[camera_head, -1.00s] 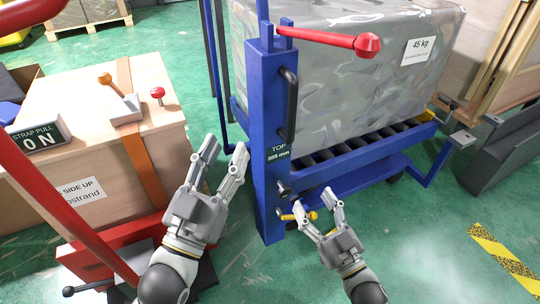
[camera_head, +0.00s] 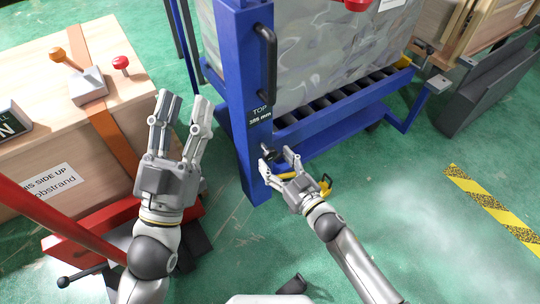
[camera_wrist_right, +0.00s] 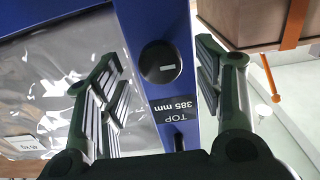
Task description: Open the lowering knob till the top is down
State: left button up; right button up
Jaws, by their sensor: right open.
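The lowering knob (camera_wrist_right: 160,62) is round and black with a pale line across its face. It sits on the blue post (camera_head: 247,80), beside the label reading TOP 385 mm (camera_head: 262,115). My right gripper (camera_head: 277,160) is open around the knob's place in the head view, partly hiding it. In the right wrist view, the knob shows between the two open fingers, and I cannot tell whether they touch it. The top (camera_head: 330,103) is a dark roller bed, raised above the blue base and bearing a grey wrapped load (camera_head: 330,45). My left gripper (camera_head: 183,108) is open and empty, left of the post.
A black handle (camera_head: 266,60) stands on the post above the label. A yellow part (camera_head: 325,186) lies low behind my right gripper. A wooden crate (camera_head: 40,110) with an orange strap is at left. Yellow-black floor tape (camera_head: 490,205) is at right, with clear green floor around it.

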aim_at(272, 157)
pick_arm(q)
jog(key=shift+s+a+r+t+h+b, duration=0.2)
jog(key=shift+s+r+t+h+b, duration=0.3)
jog(key=shift+s+r+t, duration=1.05)
pick_arm(e)
jog(key=shift+x, duration=1.8)
pick_arm(q)
jog(key=shift+r, duration=0.15)
pick_arm(e)
jog(key=shift+c, duration=0.2)
jog(key=c, duration=1)
